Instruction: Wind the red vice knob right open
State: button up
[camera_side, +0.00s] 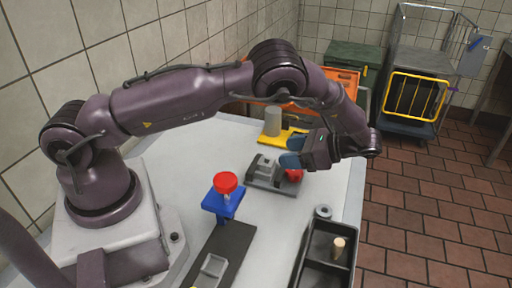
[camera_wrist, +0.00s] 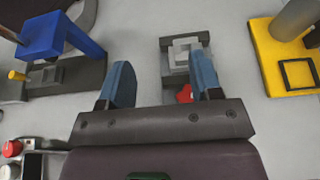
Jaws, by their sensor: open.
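The grey vice (camera_side: 262,172) sits on the white table near its middle; it also shows in the wrist view (camera_wrist: 184,50). Its red knob (camera_side: 294,175) is on the end facing right in the side view. In the wrist view the red knob (camera_wrist: 184,94) lies between my fingers, close to the right one, and is partly hidden. My gripper (camera_side: 291,152) is open, with blue fingertips just above and beyond the knob; in the wrist view the fingers (camera_wrist: 163,76) stand wide apart. I cannot tell whether either finger touches the knob.
A blue stand (camera_side: 222,203) with a red top (camera_side: 225,182) is left of the vice. A yellow base (camera_side: 296,134) with a grey cylinder (camera_side: 273,122) stands behind. A black tray (camera_side: 314,262) holding a wooden peg (camera_side: 338,247) and a grey ring (camera_side: 323,211) are in front.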

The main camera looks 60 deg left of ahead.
jog(key=s+r, duration=0.4)
jog(key=s, duration=0.5)
jog(key=shift+s+d+r, duration=0.3)
jog(key=shift+r, duration=0.05)
jog(key=shift+o, duration=1.4)
jog(key=shift+a, duration=0.4)
jog(key=t+h, duration=0.6)
send_near(297, 171)
jog(key=x, duration=0.9)
